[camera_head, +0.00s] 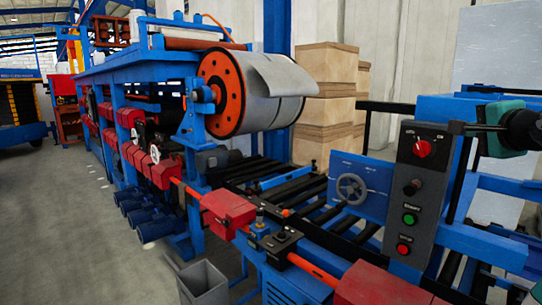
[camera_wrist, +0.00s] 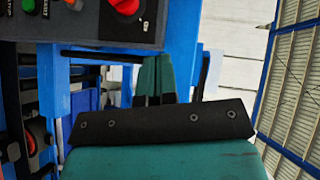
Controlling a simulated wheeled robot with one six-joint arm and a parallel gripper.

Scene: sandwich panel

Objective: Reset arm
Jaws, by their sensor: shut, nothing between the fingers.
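My gripper (camera_head: 457,127) is at the right edge of the camera_head view, a teal and black tool with dark fingers pointing left. It is beside the grey control panel (camera_head: 405,230), near the height of the panel's red knob (camera_head: 422,148). In the camera_wrist view the gripper's teal fingers (camera_wrist: 153,82) are together, with nothing between them. The red knob also shows at the top of that view (camera_wrist: 125,5). The fingers appear apart from the panel.
A black knob (camera_head: 413,187), a green button (camera_head: 409,219) and a red button (camera_head: 403,249) are on the panel. A handwheel (camera_head: 351,188) stands left of it. Blue frame beams (camera_head: 485,245) run below the gripper. A large sheet roll (camera_head: 262,95) and stacked boxes (camera_head: 325,110) are farther back.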

